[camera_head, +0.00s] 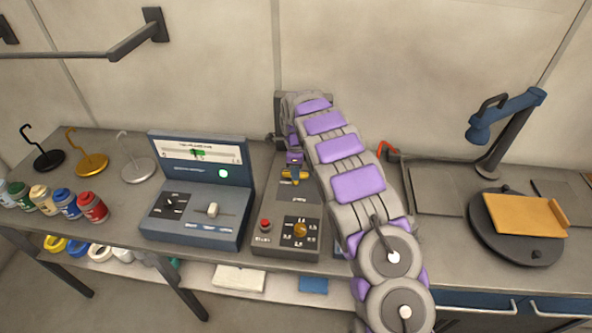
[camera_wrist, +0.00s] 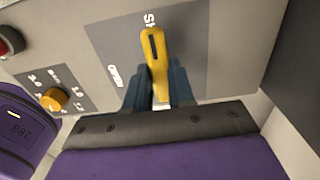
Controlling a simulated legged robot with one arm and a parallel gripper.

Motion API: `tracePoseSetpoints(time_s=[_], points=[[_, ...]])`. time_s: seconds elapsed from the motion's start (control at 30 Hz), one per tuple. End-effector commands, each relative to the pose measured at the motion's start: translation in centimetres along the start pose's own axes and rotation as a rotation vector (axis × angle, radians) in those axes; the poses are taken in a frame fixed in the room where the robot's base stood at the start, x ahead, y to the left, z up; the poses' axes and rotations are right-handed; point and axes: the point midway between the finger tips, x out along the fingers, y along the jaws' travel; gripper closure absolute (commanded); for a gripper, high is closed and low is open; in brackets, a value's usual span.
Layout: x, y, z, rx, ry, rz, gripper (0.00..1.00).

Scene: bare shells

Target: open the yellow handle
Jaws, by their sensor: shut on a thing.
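The yellow handle (camera_wrist: 154,50) is a short lever on a dark plate of a grey control box, with the letters "OPEN" (camera_wrist: 115,76) to its left and a partly cut-off "SH" label above it. In the wrist view my gripper (camera_wrist: 160,88) has its two blue fingers on either side of the handle's near end, shut on it. In the head view my gripper (camera_head: 295,168) reaches down over the box (camera_head: 262,222), and the yellow handle (camera_head: 295,175) shows only in part beneath it.
The box also carries a red button (camera_head: 265,225) and a yellow dial (camera_head: 300,230). A blue console (camera_head: 195,225) with a slider stands to its left. Paint jars (camera_head: 92,207) and hook stands are further left. A round turntable (camera_head: 480,240) and blue lamp-like arm (camera_head: 500,110) are right.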

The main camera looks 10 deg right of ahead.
Motion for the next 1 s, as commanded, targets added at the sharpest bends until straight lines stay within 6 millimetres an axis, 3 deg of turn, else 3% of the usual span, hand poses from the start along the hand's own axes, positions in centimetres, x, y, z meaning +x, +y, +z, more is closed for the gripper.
tracePoseSetpoints(time_s=[0.47,1.0], points=[[-0.16,-0.08,0.01,-0.058,0.000,-0.002,1.00],[-0.42,-0.38,0.12,-0.498,0.000,-0.007,1.00]])
